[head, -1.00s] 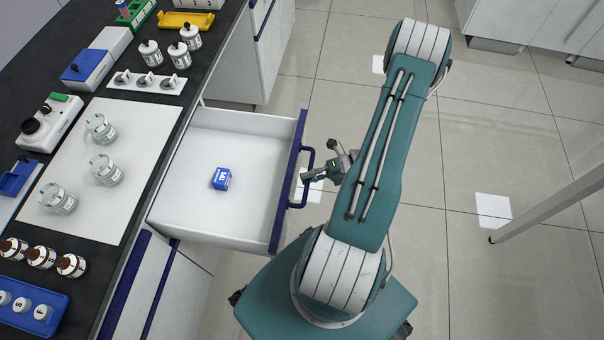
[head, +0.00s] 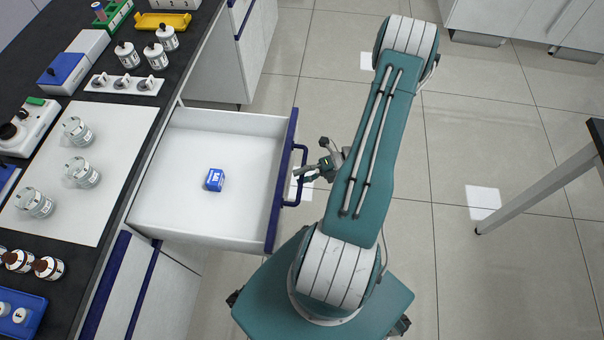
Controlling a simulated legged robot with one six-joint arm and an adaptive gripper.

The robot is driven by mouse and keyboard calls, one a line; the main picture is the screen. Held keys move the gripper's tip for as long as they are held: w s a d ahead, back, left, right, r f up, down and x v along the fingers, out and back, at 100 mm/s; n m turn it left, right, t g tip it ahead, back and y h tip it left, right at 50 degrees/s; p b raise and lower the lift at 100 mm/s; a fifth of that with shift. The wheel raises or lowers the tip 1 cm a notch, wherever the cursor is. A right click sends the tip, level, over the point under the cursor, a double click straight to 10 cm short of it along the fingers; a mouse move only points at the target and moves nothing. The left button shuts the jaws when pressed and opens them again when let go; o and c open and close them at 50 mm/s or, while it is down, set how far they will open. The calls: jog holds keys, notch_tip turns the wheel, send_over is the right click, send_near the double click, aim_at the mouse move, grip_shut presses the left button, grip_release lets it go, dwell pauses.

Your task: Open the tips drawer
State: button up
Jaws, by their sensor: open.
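The drawer (head: 185,213) is pulled far out from the bench, with white inner walls and a dark blue front. Its blue handle (head: 301,177) faces right, toward my arm. A small blue labelled box (head: 215,180) lies on the drawer floor near the middle; its print is too small to read surely. My gripper (head: 309,170) is open and empty, just right of the handle, and seems apart from it. My arm partly hides the gripper's rear.
The black bench top (head: 75,262) at left holds glass beakers (head: 83,172), brown-capped bottles (head: 48,267) and a blue tray (head: 20,315). A closed cabinet (head: 222,62) stands beyond the drawer. A table leg (head: 540,188) stands at right. The tiled floor between is clear.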

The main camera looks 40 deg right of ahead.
jog(key=v, duration=1.2)
jog(key=shift+w+d, duration=0.1)
